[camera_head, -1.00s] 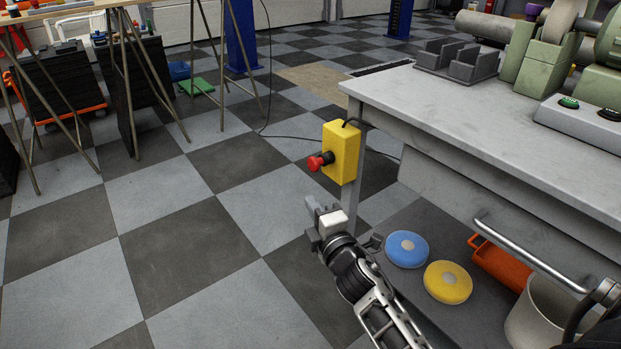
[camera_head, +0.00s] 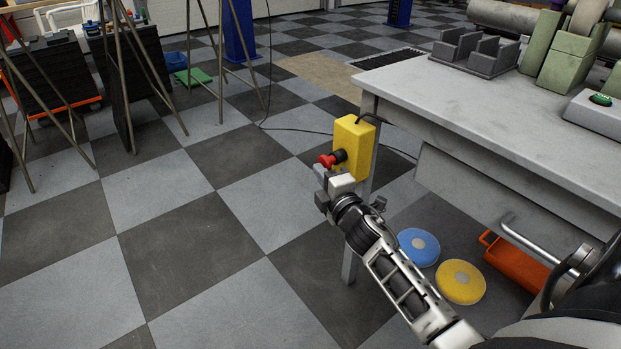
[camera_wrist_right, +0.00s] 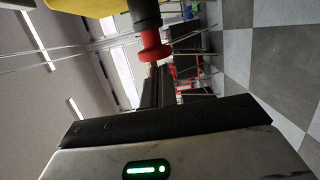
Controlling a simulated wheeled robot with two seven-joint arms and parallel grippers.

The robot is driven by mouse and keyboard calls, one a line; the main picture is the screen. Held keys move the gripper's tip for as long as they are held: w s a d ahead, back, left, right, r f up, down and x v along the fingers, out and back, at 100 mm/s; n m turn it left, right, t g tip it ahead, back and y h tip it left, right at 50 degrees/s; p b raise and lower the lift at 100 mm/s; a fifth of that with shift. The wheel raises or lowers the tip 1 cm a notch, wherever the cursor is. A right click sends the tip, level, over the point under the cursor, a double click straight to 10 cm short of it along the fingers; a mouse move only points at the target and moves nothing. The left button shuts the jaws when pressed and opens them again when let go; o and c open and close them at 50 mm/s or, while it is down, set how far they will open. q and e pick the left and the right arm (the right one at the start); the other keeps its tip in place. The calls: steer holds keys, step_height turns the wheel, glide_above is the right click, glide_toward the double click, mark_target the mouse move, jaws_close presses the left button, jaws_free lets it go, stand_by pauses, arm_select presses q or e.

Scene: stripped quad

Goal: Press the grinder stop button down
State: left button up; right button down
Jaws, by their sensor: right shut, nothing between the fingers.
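The stop button is a red mushroom head (camera_head: 327,161) on a black collar, on the side of a yellow box (camera_head: 353,148) fixed to the table leg. My right gripper (camera_head: 322,178) is shut and empty, just below the red button in the head view. In the right wrist view the red button (camera_wrist_right: 154,47) stands out beyond the gripper's dark edge, with the yellow box (camera_wrist_right: 85,6) at the top. I cannot tell whether gripper and button touch; a small gap seems to show in the wrist view. My left gripper is not in view.
The grey workbench (camera_head: 470,105) stands right of the box, with a green grinder (camera_head: 555,58) on it. A blue disc (camera_head: 418,246), a yellow disc (camera_head: 461,282) and an orange bin (camera_head: 515,265) lie beneath.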

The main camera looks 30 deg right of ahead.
steer(key=shift+d, duration=0.1)
steer(key=shift+d, duration=0.8)
steer(key=shift+w+d, duration=0.1)
steer(key=shift+d, duration=0.25)
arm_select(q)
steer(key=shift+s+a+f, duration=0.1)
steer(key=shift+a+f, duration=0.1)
arm_select(e)
steer(key=shift+d+r, duration=0.1)
arm_select(q)
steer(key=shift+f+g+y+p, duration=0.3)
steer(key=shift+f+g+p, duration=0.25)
steer(key=shift+p, duration=0.3)
arm_select(e)
steer(key=s+a, duration=0.6)
steer(key=s, duration=0.4)
steer(key=shift+a, duration=0.35)
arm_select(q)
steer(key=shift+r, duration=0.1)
arm_select(e)
steer(key=shift+s, duration=0.1)
